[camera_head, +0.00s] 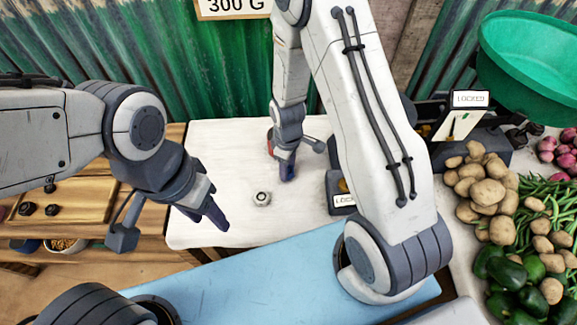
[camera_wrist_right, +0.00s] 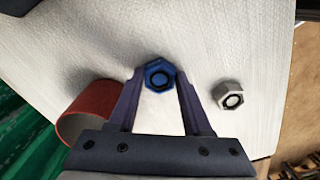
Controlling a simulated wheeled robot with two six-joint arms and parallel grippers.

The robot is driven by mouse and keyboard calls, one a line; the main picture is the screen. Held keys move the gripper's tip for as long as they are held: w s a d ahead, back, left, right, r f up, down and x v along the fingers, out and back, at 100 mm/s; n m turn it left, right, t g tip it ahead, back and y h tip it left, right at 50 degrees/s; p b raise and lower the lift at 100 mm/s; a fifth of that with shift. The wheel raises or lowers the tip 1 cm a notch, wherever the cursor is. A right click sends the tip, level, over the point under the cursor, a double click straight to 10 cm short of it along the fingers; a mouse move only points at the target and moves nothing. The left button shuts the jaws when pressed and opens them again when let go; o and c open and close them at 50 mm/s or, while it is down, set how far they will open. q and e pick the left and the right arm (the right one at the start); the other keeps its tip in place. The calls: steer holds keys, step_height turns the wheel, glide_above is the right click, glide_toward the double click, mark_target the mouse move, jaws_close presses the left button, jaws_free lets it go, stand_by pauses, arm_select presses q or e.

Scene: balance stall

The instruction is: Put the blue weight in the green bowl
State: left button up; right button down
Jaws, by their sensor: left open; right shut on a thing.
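The blue weight (camera_wrist_right: 158,74), a hexagonal nut shape, sits between the fingertips of my right gripper (camera_wrist_right: 160,90) in the right wrist view. That gripper is shut on it. In the head view the right gripper (camera_head: 286,165) points down over the white tabletop, and its fingers mostly hide the weight. I cannot tell whether the weight touches the table. The green bowl (camera_head: 530,62) is high at the upper right, on the scale, far from the right gripper. My left gripper (camera_head: 213,207) is open and empty over the table's left part.
A silver hexagonal weight (camera_head: 261,198) stands near the right gripper; the right wrist view shows it too (camera_wrist_right: 230,95). A red cup-like thing (camera_wrist_right: 88,112) is beside the right gripper. Potatoes (camera_head: 485,190), green peppers (camera_head: 512,270) and a locked scale stand at the right.

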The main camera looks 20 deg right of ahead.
steer(key=shift+f, duration=0.15)
steer(key=shift+c, duration=1.7)
jaws_free()
